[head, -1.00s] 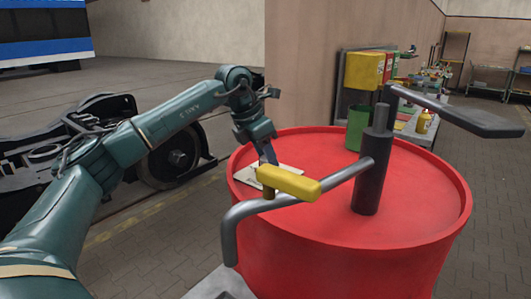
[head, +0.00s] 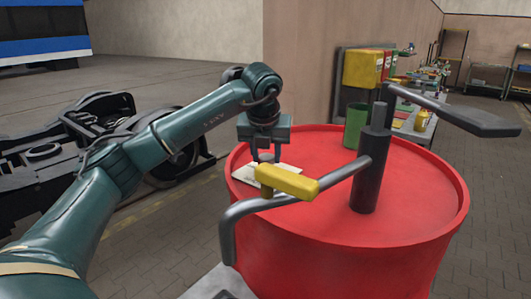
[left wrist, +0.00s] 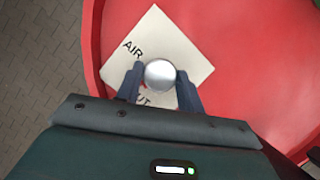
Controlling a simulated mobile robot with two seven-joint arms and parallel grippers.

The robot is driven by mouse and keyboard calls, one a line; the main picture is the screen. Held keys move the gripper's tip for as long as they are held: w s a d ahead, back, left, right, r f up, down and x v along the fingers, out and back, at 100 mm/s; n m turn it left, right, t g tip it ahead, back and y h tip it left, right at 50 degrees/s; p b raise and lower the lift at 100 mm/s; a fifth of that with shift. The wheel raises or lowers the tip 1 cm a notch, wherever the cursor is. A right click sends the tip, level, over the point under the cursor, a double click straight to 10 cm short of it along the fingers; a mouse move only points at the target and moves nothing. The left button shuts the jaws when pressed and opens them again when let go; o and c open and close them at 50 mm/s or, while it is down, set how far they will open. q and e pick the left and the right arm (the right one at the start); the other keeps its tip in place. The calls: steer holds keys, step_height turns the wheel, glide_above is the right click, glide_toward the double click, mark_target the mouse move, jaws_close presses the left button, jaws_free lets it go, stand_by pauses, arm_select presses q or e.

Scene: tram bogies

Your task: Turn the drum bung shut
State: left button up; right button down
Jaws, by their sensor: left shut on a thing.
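The red drum (head: 420,200) stands upright in front of me. Near its left rim lies a pale square label (head: 290,170) on the lid, which shows in the left wrist view (left wrist: 190,55) with the word "AIR" and part of another word. A round silvery bung (left wrist: 160,73) sits over the middle of the label. My left gripper (head: 265,153) points down over it and is shut on the bung, a finger on each side (left wrist: 160,80). The yellow handle partly hides the bung's lower part in the head view. My right gripper is not in view.
A green cup (head: 356,126) stands at the lid's back. A bogie (head: 70,140) is at left.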

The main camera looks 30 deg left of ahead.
arm_select(q)
steer(key=shift+n+g+y, duration=0.3)
steer(key=shift+n+y, duration=0.1)
steer(key=shift+n, duration=0.9)
steer(key=o, duration=1)
steer(key=shift+d+r, duration=0.1)
steer(key=p+v, duration=0.1)
steer(key=v, duration=1.2)
steer(key=shift+w, duration=0.15)
